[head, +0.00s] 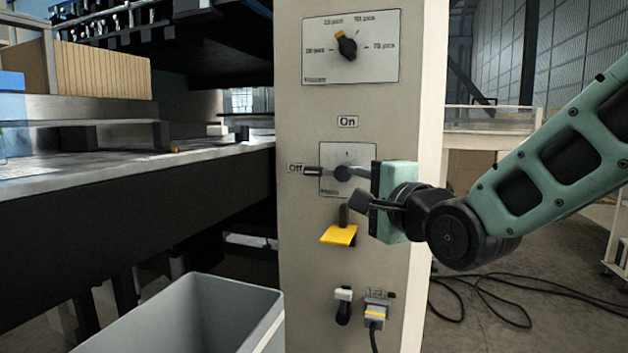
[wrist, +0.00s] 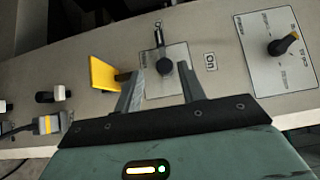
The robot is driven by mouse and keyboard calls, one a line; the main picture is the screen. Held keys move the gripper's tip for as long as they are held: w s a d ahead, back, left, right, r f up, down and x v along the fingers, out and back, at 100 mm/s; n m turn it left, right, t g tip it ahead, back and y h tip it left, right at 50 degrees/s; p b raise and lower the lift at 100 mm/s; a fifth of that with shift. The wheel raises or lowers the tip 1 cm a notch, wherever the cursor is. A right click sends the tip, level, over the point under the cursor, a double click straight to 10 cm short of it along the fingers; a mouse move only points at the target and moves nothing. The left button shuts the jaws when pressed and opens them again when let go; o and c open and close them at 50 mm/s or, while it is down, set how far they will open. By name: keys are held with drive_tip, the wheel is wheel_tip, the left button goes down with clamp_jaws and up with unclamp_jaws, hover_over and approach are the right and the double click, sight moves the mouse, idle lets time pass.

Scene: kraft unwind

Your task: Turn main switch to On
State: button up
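The main switch (head: 343,173) is a dark round knob on a light plate on the panel. Its dark handle (head: 313,170) points left to the "Off" label (head: 295,168). The "On" label (head: 347,121) is above the plate. In the wrist view the switch knob (wrist: 167,66) lies between my fingertips, with its handle (wrist: 159,36) pointing up the picture. My gripper (head: 360,186) is right in front of the plate, its fingers apart; it also shows in the wrist view (wrist: 162,75). I cannot tell whether either finger touches the knob.
A yellow lever (head: 338,236) sticks out just below the switch, close to my lower finger. A selector dial (head: 347,47) is above. A toggle (head: 343,305) and a cable plug (head: 376,312) are lower down. A grey bin (head: 190,315) stands in front at left.

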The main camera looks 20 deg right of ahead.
drive_tip(key=p, duration=0.9)
approach(315, 172)
drive_tip(key=w, duration=0.3)
drive_tip(key=w+a, duration=0.1)
drive_tip(key=w, duration=0.6)
drive_tip(key=shift+a, duration=0.35)
drive_tip(key=shift+s, duration=0.1)
drive_tip(key=shift+c, duration=0.3)
clamp_jaws()
